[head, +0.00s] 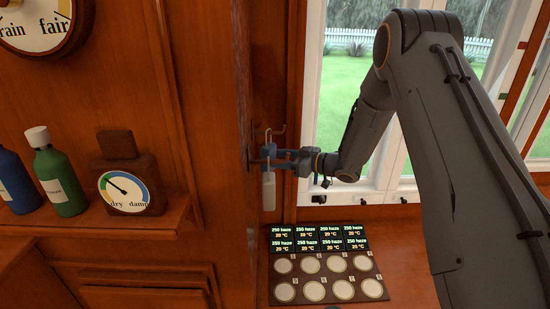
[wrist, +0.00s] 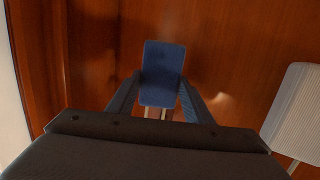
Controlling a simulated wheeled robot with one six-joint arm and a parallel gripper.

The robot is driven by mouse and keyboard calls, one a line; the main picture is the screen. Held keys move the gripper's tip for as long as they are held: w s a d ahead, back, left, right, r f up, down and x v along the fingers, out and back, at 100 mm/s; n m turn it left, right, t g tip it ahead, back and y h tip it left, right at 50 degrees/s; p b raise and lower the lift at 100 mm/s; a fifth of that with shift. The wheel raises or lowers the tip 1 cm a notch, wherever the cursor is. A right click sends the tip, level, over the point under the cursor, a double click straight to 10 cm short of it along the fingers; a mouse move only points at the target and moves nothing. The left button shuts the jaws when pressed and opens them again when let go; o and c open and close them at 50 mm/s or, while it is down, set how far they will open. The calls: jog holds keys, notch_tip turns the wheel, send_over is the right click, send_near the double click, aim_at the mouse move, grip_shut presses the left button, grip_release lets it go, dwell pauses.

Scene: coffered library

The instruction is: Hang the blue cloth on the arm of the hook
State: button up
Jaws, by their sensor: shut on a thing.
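The blue cloth (wrist: 162,72) is held between the two fingers of my gripper (wrist: 158,98) in the wrist view. It looks like a small folded blue block. In the head view only a little of the blue cloth (head: 267,150) shows at the tips of my gripper (head: 271,159), beside the wooden panel. A thin metal hook (head: 277,130) shows just above the gripper in the head view. Whether the cloth touches the hook's arm I cannot tell. A pale cloth-like piece (head: 268,190) hangs just below the gripper; a pale ribbed piece (wrist: 298,112) is at right in the wrist view.
A wooden shelf (head: 120,225) at left carries a green bottle (head: 60,180), a blue bottle (head: 14,180) and a dry-damp gauge (head: 125,185). A panel of round pale discs and displays (head: 325,265) lies below the gripper. A window (head: 345,100) is behind my arm.

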dwell(0.3)
jog(key=o, duration=1.2)
jog(key=shift+d, duration=0.1)
jog(key=s+d+r+m+t+h+b, duration=0.1)
jog(key=s+d+m+h+b, duration=0.15)
jog(key=d+h, duration=0.45)
jog(key=s+d+m+t+h+b, duration=0.1)
jog(key=s+d+m+h, duration=0.3)
jog(key=d, duration=0.5)
jog(key=s+f+m+g+h, duration=0.1)
jog(key=s+g, duration=0.2)
jog(key=s, duration=0.7)
jog(key=s+d+f+m+g+h, duration=0.1)
jog(key=s+m+g, duration=0.1)
jog(key=s, duration=0.8)
jog(key=s+f+m+g+h, duration=0.1)
jog(key=s+m+g, duration=0.1)
jog(key=s, duration=0.8)
jog(key=shift+d+f+m+g, duration=0.25)
jog(key=shift+d+f+g, duration=0.15)
jog(key=shift+g, duration=0.5)
